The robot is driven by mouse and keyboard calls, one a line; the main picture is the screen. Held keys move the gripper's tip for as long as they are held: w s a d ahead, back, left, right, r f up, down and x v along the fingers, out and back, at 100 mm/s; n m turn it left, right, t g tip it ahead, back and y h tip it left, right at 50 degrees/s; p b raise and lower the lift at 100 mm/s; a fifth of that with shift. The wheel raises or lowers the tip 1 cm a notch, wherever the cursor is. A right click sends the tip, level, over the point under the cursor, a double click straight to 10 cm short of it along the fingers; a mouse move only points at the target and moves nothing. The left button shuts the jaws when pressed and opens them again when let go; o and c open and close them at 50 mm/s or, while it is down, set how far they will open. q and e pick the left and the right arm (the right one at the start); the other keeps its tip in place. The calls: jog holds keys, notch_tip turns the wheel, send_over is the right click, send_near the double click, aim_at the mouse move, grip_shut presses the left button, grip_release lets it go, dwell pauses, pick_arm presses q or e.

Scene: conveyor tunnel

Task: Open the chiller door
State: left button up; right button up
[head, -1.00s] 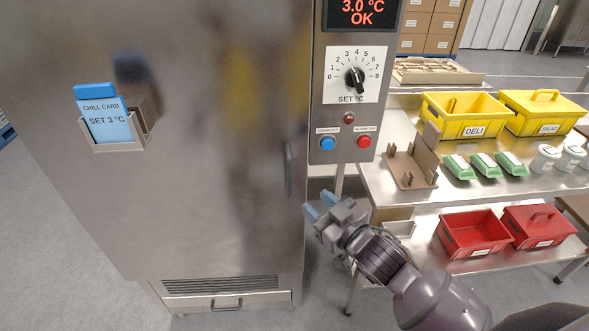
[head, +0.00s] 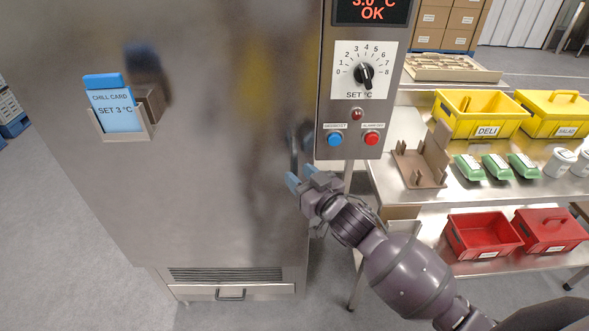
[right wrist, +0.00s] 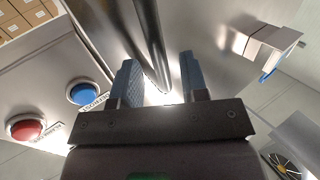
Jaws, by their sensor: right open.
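The chiller door (head: 200,190) is a tall brushed-steel panel filling the left of the head view; it looks shut. Its handle (head: 293,155) is a dark vertical bar near the door's right edge. In the right wrist view the handle bar (right wrist: 147,40) comes down from the top, in line with the gap between the fingers. My right gripper (head: 301,180) is open, with blue fingertips just at the lower end of the handle. In the right wrist view the open fingers (right wrist: 160,80) stand either side of the bar's end. My left gripper does not show.
A control panel (head: 335,110) with a dial, a blue button (head: 335,139) and a red button (head: 372,138) is beside the door. A steel table (head: 450,197) with yellow bins and green packs stands right. A card holder (head: 125,130) is on the door.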

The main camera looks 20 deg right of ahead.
jog(key=shift+x, duration=1.3)
grip_shut()
